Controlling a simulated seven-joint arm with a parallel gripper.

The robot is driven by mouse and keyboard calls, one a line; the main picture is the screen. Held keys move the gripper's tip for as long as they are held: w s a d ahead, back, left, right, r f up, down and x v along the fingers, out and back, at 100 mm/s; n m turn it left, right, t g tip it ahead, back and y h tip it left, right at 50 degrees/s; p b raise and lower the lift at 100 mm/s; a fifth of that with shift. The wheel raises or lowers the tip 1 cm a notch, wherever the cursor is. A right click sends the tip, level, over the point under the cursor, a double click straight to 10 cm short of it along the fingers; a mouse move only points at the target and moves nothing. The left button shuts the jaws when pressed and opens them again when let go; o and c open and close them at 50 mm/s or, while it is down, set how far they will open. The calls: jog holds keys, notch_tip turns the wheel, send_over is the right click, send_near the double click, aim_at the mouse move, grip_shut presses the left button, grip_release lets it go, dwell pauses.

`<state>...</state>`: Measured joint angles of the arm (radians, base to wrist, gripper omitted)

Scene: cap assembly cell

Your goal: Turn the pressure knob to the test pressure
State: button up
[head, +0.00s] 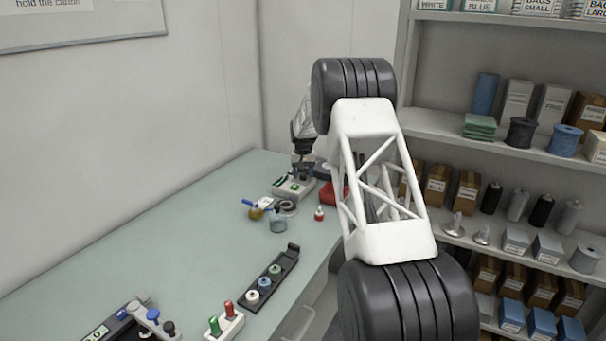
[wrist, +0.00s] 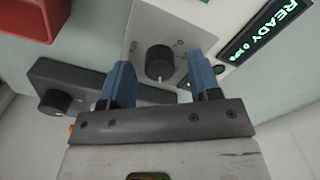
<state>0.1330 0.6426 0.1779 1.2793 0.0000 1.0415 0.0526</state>
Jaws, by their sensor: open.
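In the wrist view a black round knob (wrist: 159,64) sits on a light grey panel, with a white pointer mark at its lower edge. My gripper (wrist: 159,72) is open, with one blue fingertip on each side of this knob. Gaps show between knob and fingers; I cannot tell whether the fingertips are level with it in depth. A dark display (wrist: 265,38) beside the panel reads READY in green, with small digits I cannot read surely. In the head view the device (head: 292,189) stands at the bench's far end, below my gripper (head: 302,172).
A second black knob (wrist: 57,103) is on a dark grey box left of my gripper. A red bin (wrist: 28,18) is at the upper left. The bench's left middle is clear.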

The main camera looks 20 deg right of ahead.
aim_at(303, 174)
jog(key=shift+r, duration=0.15)
jog(key=shift+r, duration=3.75)
jog(key=shift+r, duration=0.1)
jog(key=shift+s+a+r, duration=0.1)
jog(key=shift+s+r, duration=0.1)
jog(key=s+a+r, duration=0.3)
jog(key=s+r, duration=0.3)
jog(key=s, duration=0.6)
jog(key=s+a+r+n+t, duration=0.1)
jog(key=s+a+r, duration=0.2)
jog(key=s+r, duration=0.65)
jog(key=s+a+r, duration=0.3)
jog(key=s, duration=1.1)
jog(key=s+a+f, duration=0.1)
jog(key=s+f, duration=0.1)
jog(key=s, duration=1)
jog(key=s+a+f+t, duration=0.1)
jog(key=s+a+f, duration=0.1)
jog(key=s, duration=1.1)
jog(key=s+a+f+n, duration=0.1)
jog(key=s+f, duration=0.2)
jog(key=s, duration=1)
jog(key=shift+s+a+t, duration=0.15)
jog(key=shift+t, duration=0.15)
